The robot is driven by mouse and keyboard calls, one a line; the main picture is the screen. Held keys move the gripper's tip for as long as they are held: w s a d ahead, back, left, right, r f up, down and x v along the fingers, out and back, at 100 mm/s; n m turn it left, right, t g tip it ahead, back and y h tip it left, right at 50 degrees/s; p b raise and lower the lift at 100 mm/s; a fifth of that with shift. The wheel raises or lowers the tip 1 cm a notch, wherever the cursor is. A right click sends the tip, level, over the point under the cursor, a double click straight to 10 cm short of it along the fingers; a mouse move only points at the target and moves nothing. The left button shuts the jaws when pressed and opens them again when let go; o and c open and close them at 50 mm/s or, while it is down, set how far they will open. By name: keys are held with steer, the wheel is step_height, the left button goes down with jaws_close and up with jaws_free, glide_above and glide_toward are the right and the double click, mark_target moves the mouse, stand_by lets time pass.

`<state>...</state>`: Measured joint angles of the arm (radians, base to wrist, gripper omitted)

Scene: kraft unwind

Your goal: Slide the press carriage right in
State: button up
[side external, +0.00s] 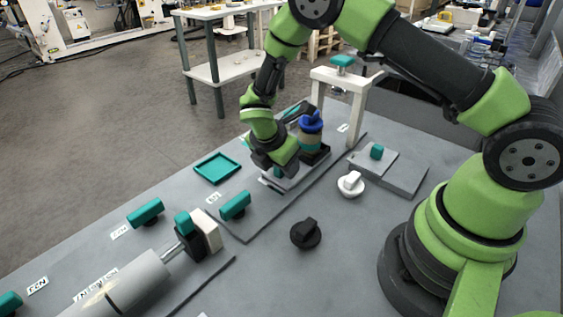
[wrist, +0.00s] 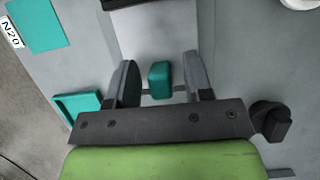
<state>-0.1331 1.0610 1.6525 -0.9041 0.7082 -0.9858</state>
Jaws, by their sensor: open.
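The press carriage appears as a light grey plate in the wrist view (wrist: 155,35), with a teal grip block (wrist: 160,78) at its near end. My gripper (wrist: 160,64) is open, with one finger on each side of the teal block and visible gaps between. In the side view my gripper (side external: 277,174) is low over the carriage's near end and hides the block. A dark holder (side external: 318,157) on the carriage carries a tan jar with a blue top (side external: 311,127). The white press frame (side external: 358,105), with a teal knob on top, stands behind it.
A black knob (side external: 306,233) and a white knob (side external: 350,184) stand on the grey table. An empty teal tray (side external: 217,168) lies left of my gripper. A teal handle (side external: 235,206) and a grey cylinder with a rod (side external: 130,284) are nearer. A grey plate with a teal block (side external: 398,170) lies right.

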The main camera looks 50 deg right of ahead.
jaws_close()
steer(key=shift+d, duration=1.95)
jaws_free()
steer(key=v, duration=1)
steer(key=shift+a, duration=0.1)
